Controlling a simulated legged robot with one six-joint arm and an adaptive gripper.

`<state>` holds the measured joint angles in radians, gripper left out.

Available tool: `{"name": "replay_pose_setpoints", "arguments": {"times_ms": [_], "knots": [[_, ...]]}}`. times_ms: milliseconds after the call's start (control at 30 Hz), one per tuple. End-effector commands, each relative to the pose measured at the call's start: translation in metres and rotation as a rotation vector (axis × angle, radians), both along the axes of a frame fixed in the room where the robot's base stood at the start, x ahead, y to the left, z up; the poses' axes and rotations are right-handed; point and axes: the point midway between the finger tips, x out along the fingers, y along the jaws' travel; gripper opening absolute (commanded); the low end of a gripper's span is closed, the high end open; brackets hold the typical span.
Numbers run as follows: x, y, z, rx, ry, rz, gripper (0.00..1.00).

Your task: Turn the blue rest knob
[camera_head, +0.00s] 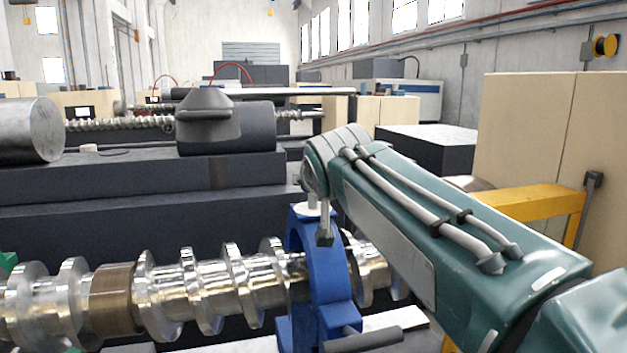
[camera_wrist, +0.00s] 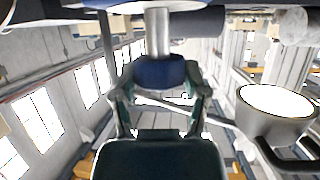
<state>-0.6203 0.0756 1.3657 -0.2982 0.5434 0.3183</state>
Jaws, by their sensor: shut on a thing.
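The blue rest (camera_head: 322,262) stands upright around the shiny metal screw (camera_head: 240,280) in the head view, with a dark grey handle at its lower right. In the wrist view, the blue knob (camera_wrist: 158,73) sits on a metal shaft between the fingers of my gripper (camera_wrist: 160,84). My gripper is shut on the knob, with one finger on each side. In the head view my teal arm reaches in from the right to just beside the top of the rest. The arm hides the knob and most of the gripper there.
A dark machine bed (camera_head: 120,190) runs behind the screw, with a large metal cylinder (camera_head: 28,130) at its left. A yellow frame (camera_head: 530,203) and beige cabinets (camera_head: 530,130) stand at the right. In the wrist view a grey cup-shaped part (camera_wrist: 268,125) is close on the right.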

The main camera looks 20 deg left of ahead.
Motion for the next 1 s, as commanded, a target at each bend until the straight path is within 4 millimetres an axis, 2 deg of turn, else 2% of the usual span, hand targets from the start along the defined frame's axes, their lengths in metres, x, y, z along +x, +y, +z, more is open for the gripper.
{"name": "replay_pose_setpoints", "arguments": {"times_ms": [700,1000], "knots": [[0.0001,0.0042,-0.0051,-0.005,0.008,-0.373,0.10],[0.0002,0.0039,-0.0054,-0.004,0.010,-0.475,0.10]]}}
